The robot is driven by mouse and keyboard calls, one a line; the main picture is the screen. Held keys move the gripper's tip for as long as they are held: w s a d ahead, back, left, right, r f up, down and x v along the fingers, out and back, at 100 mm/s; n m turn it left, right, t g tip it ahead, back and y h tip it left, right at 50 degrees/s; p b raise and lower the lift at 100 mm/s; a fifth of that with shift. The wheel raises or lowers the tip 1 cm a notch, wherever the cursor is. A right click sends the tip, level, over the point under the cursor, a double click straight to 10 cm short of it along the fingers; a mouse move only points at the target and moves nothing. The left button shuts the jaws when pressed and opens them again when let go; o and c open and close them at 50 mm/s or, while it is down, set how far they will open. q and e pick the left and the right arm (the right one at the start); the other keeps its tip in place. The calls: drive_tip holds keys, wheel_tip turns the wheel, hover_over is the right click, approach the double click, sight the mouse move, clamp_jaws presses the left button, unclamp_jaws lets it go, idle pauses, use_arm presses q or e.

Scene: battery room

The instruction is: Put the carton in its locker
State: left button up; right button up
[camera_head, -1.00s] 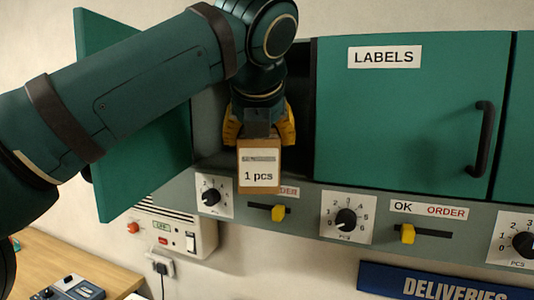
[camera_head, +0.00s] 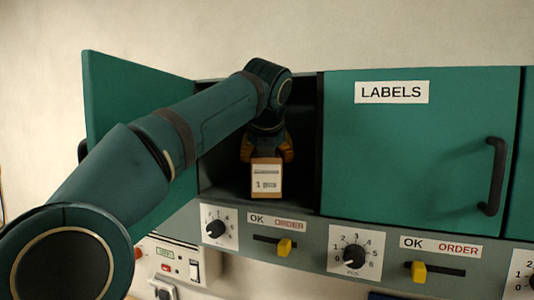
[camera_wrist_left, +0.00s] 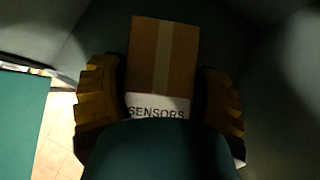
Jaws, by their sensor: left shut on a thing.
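The small brown carton (camera_head: 266,190) has a white label reading "1 pcs" on the side facing me. My left gripper (camera_head: 267,155), with yellow fingers, is shut on the carton and holds it upright inside the open locker (camera_head: 304,135), near its floor. I cannot tell whether the carton touches the floor. In the left wrist view the carton (camera_wrist_left: 163,55) shows its taped top and a "SENSORS" label between the yellow fingers. The locker's green door (camera_head: 135,110) stands open on the left, partly hidden by my left arm. My right gripper is not in view.
A closed green locker marked LABELS (camera_head: 420,150) with a black handle (camera_head: 494,178) adjoins on the right. Below the lockers a grey panel carries dials (camera_head: 215,228) and yellow sliders (camera_head: 285,247). A beige switch box (camera_head: 185,262) is lower left.

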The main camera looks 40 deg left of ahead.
use_arm(q)
drive_tip(key=w+a+p, duration=0.1)
drive_tip(key=w+a, duration=0.1)
drive_tip(key=w, duration=0.1)
drive_tip(key=shift+a, duration=0.3)
drive_tip(key=shift+f, duration=0.35)
drive_tip(key=shift+s+d+r, duration=0.1)
drive_tip(key=shift+s, duration=0.1)
drive_tip(key=o, duration=1.3)
drive_tip(key=shift+w+f, duration=0.15)
drive_tip(key=shift+f, duration=0.05)
drive_tip(key=shift+o, duration=0.2)
